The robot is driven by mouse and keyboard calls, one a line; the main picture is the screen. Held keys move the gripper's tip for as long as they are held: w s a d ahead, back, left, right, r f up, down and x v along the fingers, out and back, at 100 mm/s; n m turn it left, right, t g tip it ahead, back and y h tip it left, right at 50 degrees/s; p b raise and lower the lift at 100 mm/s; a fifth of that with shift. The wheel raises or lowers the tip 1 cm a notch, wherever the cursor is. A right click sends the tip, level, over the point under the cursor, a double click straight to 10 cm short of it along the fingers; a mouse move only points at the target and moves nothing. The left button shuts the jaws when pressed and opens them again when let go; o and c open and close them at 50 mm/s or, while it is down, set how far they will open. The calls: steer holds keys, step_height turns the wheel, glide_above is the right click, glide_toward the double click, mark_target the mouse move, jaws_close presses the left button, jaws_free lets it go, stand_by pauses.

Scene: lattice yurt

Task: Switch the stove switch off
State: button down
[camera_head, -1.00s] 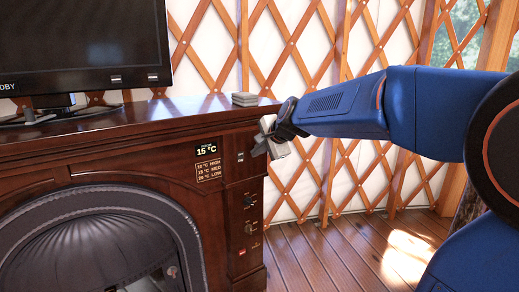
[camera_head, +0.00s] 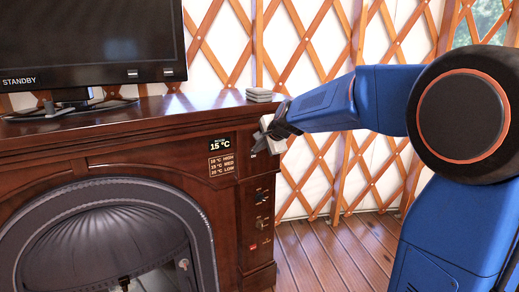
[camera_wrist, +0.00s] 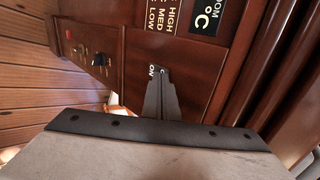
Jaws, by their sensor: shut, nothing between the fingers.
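The stove is a dark wood fireplace cabinet (camera_head: 120,136) with a black arched firebox.
A screen reading "STANDBY" (camera_head: 90,45) and a stack of grey coasters (camera_head: 262,95) stand on top. Wooden floor (camera_head: 330,245) lies open to the right, before the lattice wall.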

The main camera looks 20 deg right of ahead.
steer(key=shift+w+a+r, duration=0.1)
steer(key=shift+w+r, duration=0.05)
steer(key=shift+w, duration=0.3)
steer(key=shift+r, duration=0.2)
steer(key=shift+r, duration=0.65)
